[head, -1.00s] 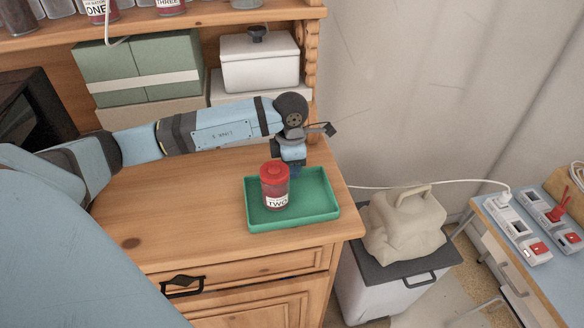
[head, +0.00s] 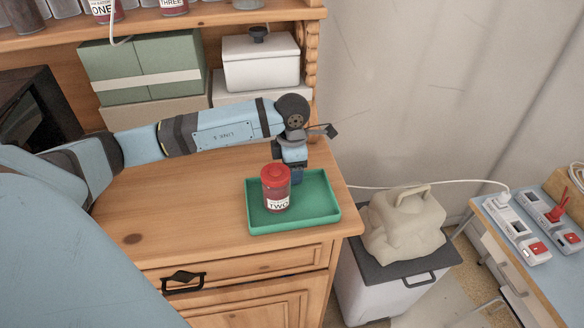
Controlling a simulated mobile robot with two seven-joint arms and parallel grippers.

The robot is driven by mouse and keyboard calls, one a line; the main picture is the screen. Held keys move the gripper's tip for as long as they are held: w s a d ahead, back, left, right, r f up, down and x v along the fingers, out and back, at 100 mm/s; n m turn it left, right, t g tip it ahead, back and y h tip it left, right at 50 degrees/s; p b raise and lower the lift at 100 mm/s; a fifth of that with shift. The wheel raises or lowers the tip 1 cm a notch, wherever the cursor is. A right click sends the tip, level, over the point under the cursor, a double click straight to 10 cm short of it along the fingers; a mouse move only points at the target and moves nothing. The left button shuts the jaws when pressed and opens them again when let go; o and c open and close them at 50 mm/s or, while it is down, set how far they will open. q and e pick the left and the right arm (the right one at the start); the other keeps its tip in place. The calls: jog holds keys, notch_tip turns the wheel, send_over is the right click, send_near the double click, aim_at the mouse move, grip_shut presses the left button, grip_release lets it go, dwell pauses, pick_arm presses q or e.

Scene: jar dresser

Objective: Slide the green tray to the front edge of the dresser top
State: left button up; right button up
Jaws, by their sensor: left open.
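The green tray (head: 318,213) lies on the dresser top (head: 180,215), near its right end and close to the front edge, with a strip of wood showing in front. A red-lidded jar labelled TWO (head: 276,190) stands upright in the tray's left part. My left gripper (head: 296,178) points down at the tray's back rim, behind and right of the jar. Its fingertips are small and partly hidden, so contact with the rim cannot be told; it is open. My right gripper is not in view.
Green boxes (head: 140,70) and a white lidded box (head: 262,62) stand at the back under a shelf with jars. The dresser top left of the tray is clear.

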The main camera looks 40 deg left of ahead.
pick_arm(q)
notch_tip(320, 180, up, 14)
jog(key=b, duration=0.2)
jog(key=shift+f, duration=0.15)
dwell(0.5)
